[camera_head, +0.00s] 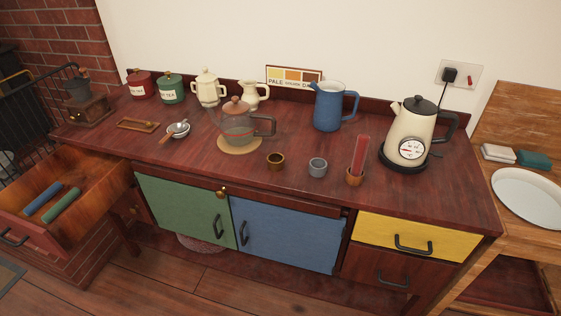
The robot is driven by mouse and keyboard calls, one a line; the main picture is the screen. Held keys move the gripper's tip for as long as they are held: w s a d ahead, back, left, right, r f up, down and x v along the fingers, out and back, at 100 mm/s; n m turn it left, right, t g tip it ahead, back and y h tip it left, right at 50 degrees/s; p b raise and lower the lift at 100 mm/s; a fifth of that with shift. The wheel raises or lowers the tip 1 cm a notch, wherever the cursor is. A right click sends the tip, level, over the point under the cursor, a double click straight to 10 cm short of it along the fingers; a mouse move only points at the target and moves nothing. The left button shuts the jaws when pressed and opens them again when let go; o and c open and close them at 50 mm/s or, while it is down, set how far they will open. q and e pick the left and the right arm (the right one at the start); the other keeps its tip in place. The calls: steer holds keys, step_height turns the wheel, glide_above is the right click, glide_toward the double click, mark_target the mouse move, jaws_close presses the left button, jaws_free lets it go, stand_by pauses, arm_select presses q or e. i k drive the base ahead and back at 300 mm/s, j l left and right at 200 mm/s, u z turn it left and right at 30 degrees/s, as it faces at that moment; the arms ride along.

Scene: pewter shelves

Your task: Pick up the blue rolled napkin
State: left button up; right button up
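The blue rolled napkin (43,198) lies inside the open wooden drawer (104,207) at the left of the camera_head view. A green rolled napkin (62,205) lies beside it, to its right. Both are slim rolls set at a slant, and both are in plain sight. Neither of my grippers shows in this view.
The dark red counter (300,215) holds a glass teapot (238,125), a blue jug (328,107), a cream kettle (408,132), tins and small cups. A red roll (360,155) stands in a small holder. The floor (180,285) in front is clear.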

mark_target(51, 191)
steer(key=u, duration=1.6)
steer(key=i+j+z, duration=0.1)
steer(key=z, duration=1.05)
steer(key=i+j+z, duration=0.15)
steer(key=j+z, duration=0.35)
steer(key=j, duration=0.2)
steer(key=j+z, duration=0.45)
steer(key=j, duration=0.25)
steer(key=j+z, duration=0.5)
steer(key=j, duration=0.25)
